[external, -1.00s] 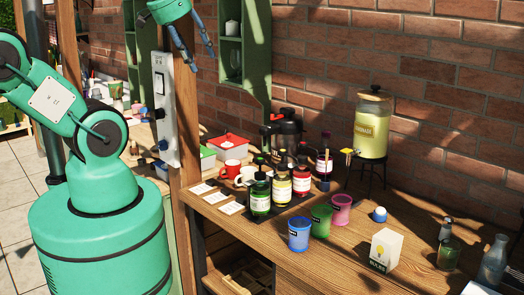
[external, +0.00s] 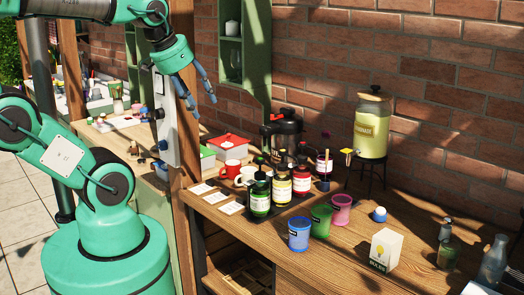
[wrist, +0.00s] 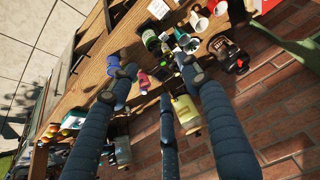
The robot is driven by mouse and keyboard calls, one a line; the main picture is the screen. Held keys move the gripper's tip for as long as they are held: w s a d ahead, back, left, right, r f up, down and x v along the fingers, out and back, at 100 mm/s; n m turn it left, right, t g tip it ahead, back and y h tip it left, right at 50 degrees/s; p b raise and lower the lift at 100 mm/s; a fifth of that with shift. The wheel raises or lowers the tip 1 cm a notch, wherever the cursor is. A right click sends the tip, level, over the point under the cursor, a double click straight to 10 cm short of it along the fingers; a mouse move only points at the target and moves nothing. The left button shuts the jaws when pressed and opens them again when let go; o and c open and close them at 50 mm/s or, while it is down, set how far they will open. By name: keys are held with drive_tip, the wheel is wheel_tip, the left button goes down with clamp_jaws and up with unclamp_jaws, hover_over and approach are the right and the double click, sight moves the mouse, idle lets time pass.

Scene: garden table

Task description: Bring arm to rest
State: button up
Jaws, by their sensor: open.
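My gripper (external: 202,98) is open and empty in the external view. Its blue-grey fingers are spread and point down and to the right, in the air in front of the wooden post and the green shelf. It is above the left end of the wooden table (external: 335,262) and touches nothing. In the wrist view the spread fingers of my gripper (wrist: 160,85) reach over the table and the brick wall, with nothing between them. My arm is folded, with the elbow partly cut off at the top left.
Several syrup bottles (external: 281,186), a blue cup (external: 299,233), a green cup (external: 321,220) and a pink cup (external: 341,208) stand on the table. A lemonade dispenser (external: 371,130) stands behind. A wooden post (external: 185,90) and a green shelf (external: 257,50) are close to my gripper.

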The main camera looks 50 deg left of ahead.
drive_tip(key=shift+f+b, duration=1.1)
drive_tip(key=shift+f, duration=0.5)
